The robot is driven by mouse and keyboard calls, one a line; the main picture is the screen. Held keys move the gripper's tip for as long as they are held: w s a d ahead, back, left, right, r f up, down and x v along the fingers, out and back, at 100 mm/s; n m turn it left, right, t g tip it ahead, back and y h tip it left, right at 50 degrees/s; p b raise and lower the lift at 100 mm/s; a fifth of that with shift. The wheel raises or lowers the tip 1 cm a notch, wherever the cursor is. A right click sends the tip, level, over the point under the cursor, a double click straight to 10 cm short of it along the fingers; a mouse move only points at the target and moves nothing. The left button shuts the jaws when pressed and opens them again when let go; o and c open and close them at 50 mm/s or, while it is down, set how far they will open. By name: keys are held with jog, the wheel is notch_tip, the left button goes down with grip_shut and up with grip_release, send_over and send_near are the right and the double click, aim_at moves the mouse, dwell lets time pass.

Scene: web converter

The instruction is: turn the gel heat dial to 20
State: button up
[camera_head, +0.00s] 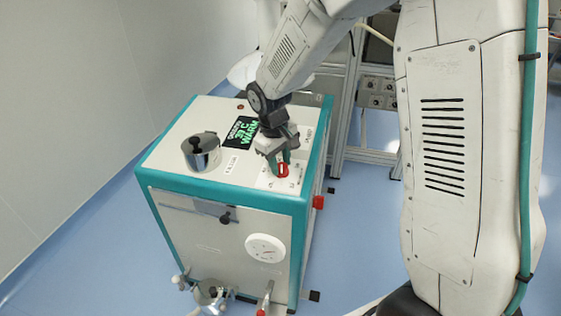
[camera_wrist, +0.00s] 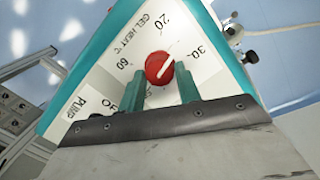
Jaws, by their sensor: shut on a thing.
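The gel heat dial (camera_head: 282,171) is a red round knob on the white top panel of the teal-edged machine (camera_head: 160,176). In the wrist view the same dial (camera_wrist: 156,63) sits by the "GEL HEAT °C" label, with 20 above it, 30 to its right and 60 to its left. Its white pointer line aims up and right, between 20 and 30. My gripper (camera_head: 279,158) reaches down from above and is shut on the dial. In the wrist view its two teal fingers (camera_wrist: 166,84) stand at the dial's near side; their contact is partly hidden.
A white gauge (camera_head: 265,248) is on the front. A "PUMP" label (camera_wrist: 91,106) lies left of my fingers. A metal-framed rack (camera_head: 370,100) stands behind.

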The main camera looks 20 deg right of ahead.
jog(key=n, duration=0.6)
jog(key=shift+a+t, duration=0.1)
jog(key=shift+t, duration=0.2)
dwell(0.4)
jog(key=o, duration=1)
jog(key=shift+c, duration=0.2)
notch_tip(320, 180, up, 8)
jog(key=a, duration=0.1)
jog(key=shift+s+a+f, duration=0.15)
jog(key=shift+s+a, duration=0.1)
jog(key=shift+s, duration=0.05)
